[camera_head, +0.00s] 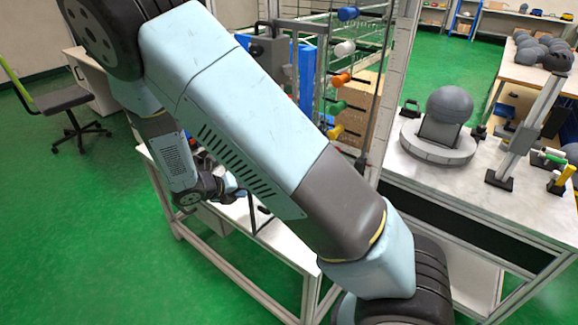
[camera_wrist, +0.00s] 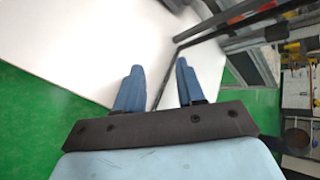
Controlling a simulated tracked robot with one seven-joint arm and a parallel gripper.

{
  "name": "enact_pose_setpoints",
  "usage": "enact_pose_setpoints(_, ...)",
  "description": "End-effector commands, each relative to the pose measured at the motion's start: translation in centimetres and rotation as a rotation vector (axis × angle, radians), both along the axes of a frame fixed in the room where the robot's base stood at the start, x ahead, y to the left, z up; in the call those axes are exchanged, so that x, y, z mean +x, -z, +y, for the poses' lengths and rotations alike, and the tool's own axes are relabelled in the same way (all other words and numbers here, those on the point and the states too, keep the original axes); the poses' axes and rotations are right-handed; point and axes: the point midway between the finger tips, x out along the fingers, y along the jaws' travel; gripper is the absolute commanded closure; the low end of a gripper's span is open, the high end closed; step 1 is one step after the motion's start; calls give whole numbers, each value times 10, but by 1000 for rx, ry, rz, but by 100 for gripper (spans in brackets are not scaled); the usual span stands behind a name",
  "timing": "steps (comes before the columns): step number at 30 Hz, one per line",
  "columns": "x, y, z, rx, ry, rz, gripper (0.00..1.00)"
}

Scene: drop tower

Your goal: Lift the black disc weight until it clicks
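I cannot make out the black disc weight in either view; my own arm covers much of the middle of the head view. My gripper (camera_wrist: 159,68) is open in the wrist view, with its two blue fingers apart and nothing between them. It points over a white tabletop (camera_wrist: 95,35). In the head view my gripper (camera_head: 230,184) is small and partly hidden beside my arm, low over the white bench (camera_head: 228,212). A thin dark bar frame (camera_head: 254,212) stands on the bench close to its right.
A rack with coloured knobs, including an orange one (camera_head: 341,79), stands behind my arm. A table at right holds a grey sphere (camera_head: 449,104) on a round base and a slanted stand (camera_head: 527,130). An office chair (camera_head: 62,100) is at left. Green floor (camera_head: 80,220) is clear at left.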

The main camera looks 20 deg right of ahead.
Motion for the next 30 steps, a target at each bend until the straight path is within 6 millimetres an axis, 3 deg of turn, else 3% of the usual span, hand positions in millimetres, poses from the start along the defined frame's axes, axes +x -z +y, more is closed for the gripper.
enact_pose_setpoints(6,37,20,-53,-357,-190,103,61)
enact_pose_setpoints(12,60,23,-80,-574,-299,176,61)
enact_pose_setpoints(23,78,26,-103,-649,-334,204,61)
enact_pose_setpoints(30,102,34,-136,-648,-332,204,61)
